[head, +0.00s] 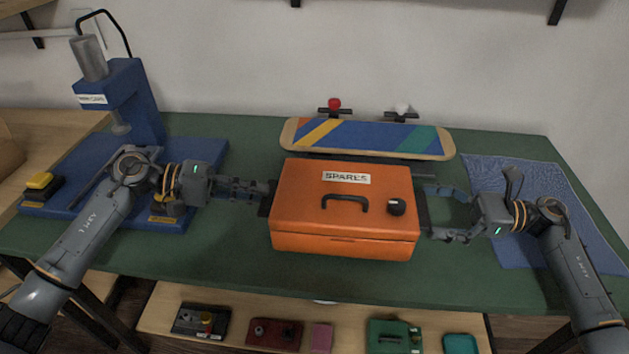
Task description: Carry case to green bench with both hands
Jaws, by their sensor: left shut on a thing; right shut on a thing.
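The orange case (310,225), labelled SPARES, is in the middle of the head view, over the green bench (215,265). It is upright and its lid is closed, with a dark handle on top. My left gripper (262,191) is shut on the dark grip at the case's left side. My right gripper (430,212) is shut on the dark grip at its right side. I cannot tell whether the case's underside touches the bench top.
A skateboard deck (368,138) stands behind the case. A blue press (130,100) is at the bench's left, and a blue cloth (575,222) at its right. A lower shelf (250,300) holds several small boxes. Green surface shows in front of the case.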

